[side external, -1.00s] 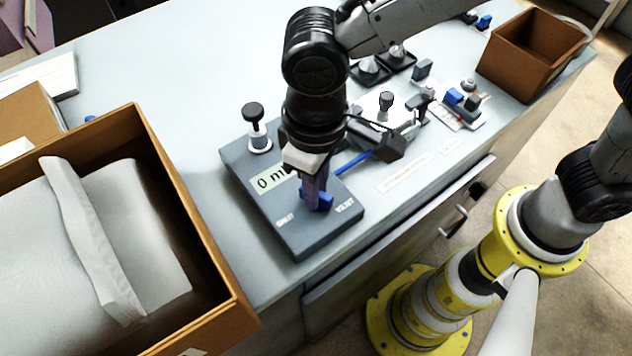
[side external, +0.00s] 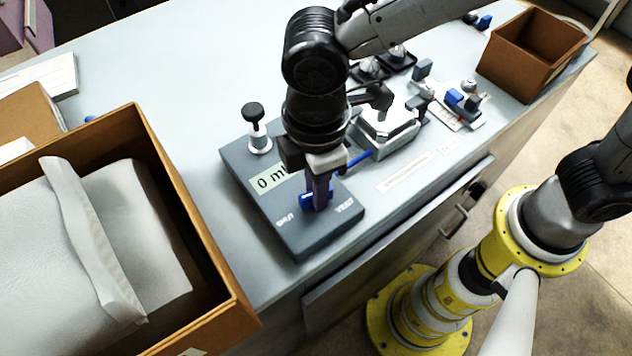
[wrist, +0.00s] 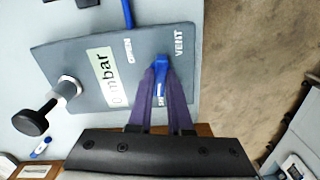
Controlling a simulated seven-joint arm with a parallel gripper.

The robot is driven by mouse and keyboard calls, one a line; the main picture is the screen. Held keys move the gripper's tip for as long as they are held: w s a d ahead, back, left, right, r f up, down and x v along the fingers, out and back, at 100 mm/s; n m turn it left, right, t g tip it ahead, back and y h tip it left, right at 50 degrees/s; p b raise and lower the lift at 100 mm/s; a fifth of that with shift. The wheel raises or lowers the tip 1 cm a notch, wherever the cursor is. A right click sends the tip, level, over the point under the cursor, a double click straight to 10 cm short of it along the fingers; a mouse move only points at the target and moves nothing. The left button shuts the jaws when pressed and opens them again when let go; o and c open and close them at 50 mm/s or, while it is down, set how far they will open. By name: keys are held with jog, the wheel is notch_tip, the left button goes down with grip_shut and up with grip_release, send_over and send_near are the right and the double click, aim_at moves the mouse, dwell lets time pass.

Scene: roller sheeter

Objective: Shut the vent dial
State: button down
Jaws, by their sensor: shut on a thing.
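The vent dial is a small blue knob (wrist: 161,64) on a dark grey gauge box (side external: 285,238). My gripper (side external: 319,206) points down over the box, its purple fingers closed on the dial from both sides. In the wrist view the fingertips (wrist: 160,70) pinch the blue knob. One blue end of the dial lies over part of the SHUT label; the fingers hide some of the dial. OPEN and VENT labels are also readable. A pressure display (wrist: 103,78) ending in "mbar" sits on the same box.
A black-capped post (side external: 255,125) stands at the box's back corner. A blue tube (side external: 360,158) runs from the box to a grey device (side external: 388,140). A large brown carton (side external: 215,255) stands close on the left; a brown bin (side external: 530,55) is at far right.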

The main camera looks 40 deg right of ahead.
jog(key=shift+r+n, duration=0.1)
jog(key=shift+n, duration=1)
jog(key=c, duration=0.8)
grip_release()
jog(key=shift+c, duration=0.2)
notch_tip(320, 180, up, 14)
jog(key=shift+w, duration=0.1)
